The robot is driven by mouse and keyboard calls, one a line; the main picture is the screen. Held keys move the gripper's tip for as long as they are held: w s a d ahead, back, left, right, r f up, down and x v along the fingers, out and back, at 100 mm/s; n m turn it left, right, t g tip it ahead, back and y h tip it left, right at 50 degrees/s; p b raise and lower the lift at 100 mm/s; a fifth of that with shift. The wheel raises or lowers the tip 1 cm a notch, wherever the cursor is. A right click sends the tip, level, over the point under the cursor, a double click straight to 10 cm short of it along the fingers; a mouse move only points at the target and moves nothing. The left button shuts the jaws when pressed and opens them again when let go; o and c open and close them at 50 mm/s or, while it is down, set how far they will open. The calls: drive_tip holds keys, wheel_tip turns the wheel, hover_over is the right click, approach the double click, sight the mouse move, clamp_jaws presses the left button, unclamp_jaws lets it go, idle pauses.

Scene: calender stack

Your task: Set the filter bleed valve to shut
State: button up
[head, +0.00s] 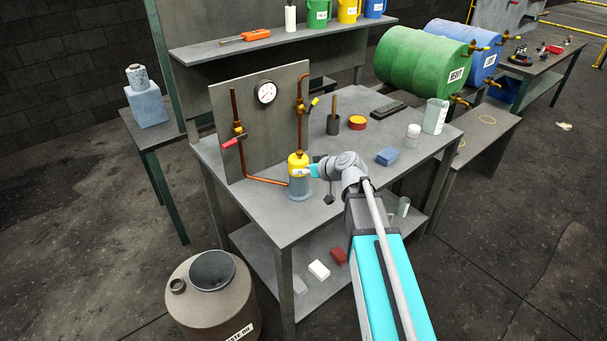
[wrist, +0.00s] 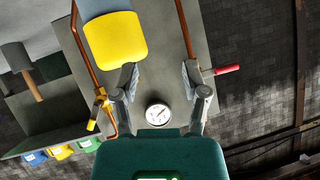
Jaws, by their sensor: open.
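A grey panel (head: 260,125) on the workbench carries two copper pipes with brass valves. The left valve has a red lever (head: 230,143), across its vertical pipe; it also shows in the wrist view (wrist: 227,70). The right valve has a yellow-ended lever (head: 314,102), slanted out from its pipe; it also shows in the wrist view (wrist: 93,120). I see no readable label telling which is the bleed valve. My gripper (wrist: 160,80) is open and empty, facing the panel, touching neither lever. In the head view it is beside the yellow-topped canister, its fingers mostly hidden.
The yellow-topped canister (head: 299,163) stands close to my gripper and looms large in the wrist view (wrist: 116,38). A gauge (head: 267,92) sits between the pipes.

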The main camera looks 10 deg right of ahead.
drive_tip(key=shift+s+a+f, duration=0.15)
drive_tip(key=shift+s+f, duration=0.2)
drive_tip(key=shift+s, duration=0.05)
drive_tip(key=m+t+y, duration=0.4)
approach(314, 103)
drive_tip(key=d+v, duration=0.1)
drive_tip(key=v, duration=0.3)
drive_tip(key=shift+w+a+f, duration=0.25)
drive_tip(key=shift+w+a, duration=0.15)
drive_tip(key=shift+w+a+n, duration=0.1)
drive_tip(key=shift+a+n, duration=0.05)
drive_tip(key=shift+n, duration=0.15)
drive_tip(key=x, duration=1.3)
drive_tip(key=shift+w+a+r, duration=0.1)
drive_tip(key=shift+w+a, duration=0.05)
drive_tip(key=shift+w, duration=0.05)
clamp_jaws()
